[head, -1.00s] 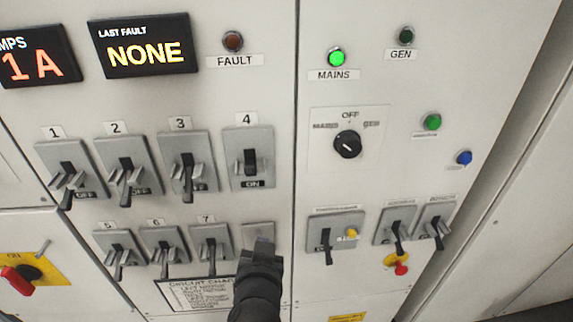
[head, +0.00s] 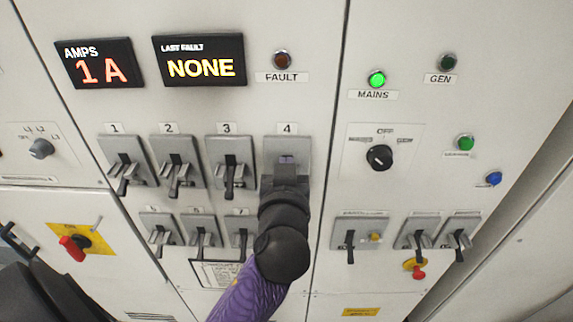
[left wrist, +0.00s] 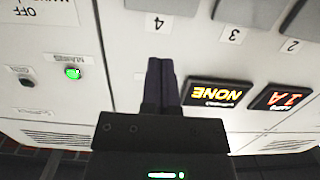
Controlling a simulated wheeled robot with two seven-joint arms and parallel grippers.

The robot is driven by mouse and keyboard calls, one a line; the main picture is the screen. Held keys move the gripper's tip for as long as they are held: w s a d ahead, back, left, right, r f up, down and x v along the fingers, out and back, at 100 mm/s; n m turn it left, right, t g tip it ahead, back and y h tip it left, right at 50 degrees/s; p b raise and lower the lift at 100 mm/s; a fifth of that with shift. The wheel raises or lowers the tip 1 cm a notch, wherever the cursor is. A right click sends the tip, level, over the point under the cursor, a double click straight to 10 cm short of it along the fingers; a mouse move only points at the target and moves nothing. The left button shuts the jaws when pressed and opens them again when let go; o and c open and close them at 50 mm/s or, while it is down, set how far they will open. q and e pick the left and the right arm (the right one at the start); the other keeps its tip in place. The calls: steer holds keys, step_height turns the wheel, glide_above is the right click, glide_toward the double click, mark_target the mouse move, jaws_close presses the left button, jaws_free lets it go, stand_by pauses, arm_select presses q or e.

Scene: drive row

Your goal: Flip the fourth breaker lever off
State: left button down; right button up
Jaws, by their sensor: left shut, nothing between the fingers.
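The fourth breaker (head: 270,147) is a grey plate under the label 4, at the right end of the upper row in the head view. My left gripper (head: 288,168) is shut and empty in front of this plate, covering its lever and lower part, so the lever's position is hidden. Whether the fingers touch the lever I cannot tell. In the left wrist view, which is upside down, the shut fingers (left wrist: 161,85) point toward the label 4 and the edge of the fourth plate (left wrist: 162,5). My right gripper is not in view.
Breaker 3 (head: 217,147) sits close left of the gripper, its lever sticking out and down. Breakers 1 and 2 stand farther left, with a lower row beneath. A rotary selector (head: 379,157) and several more levers are on the right panel. The panel above the gripper is flat.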

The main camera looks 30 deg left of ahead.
arm_select(q)
steer(key=x, duration=0.3)
steer(key=p+x, duration=0.1)
steer(key=x, duration=0.2)
steer(key=shift+r, duration=0.2)
steer(key=f, duration=0.1)
steer(key=s+f, duration=0.1)
steer(key=d+f, duration=0.1)
steer(key=f, duration=0.1)
steer(key=shift+s, duration=0.4)
